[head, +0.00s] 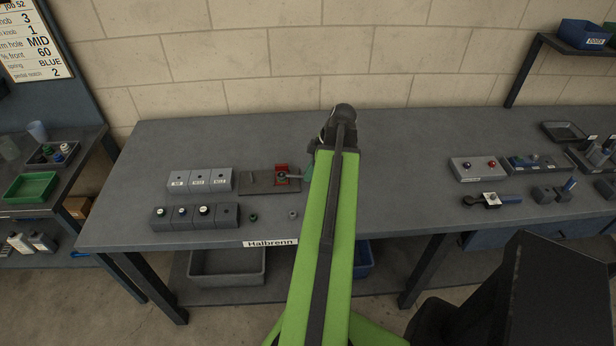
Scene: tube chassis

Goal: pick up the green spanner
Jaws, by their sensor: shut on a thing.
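The green spanner (309,164) shows only as a small teal-green piece at the left edge of my arm, just right of a red fixture. The rest of it is hidden behind the arm. My gripper (313,147) is mostly hidden too, with only a dark part showing beside the arm above the green piece. It is shut on the spanner, over the middle of the bench. I cannot tell whether the spanner touches the red fixture or the bench.
Grey blocks (200,180) and knobbed blocks (195,216) sit to the left. A button box (474,168) and other parts sit at right. The bench (400,165) is clear right of my arm.

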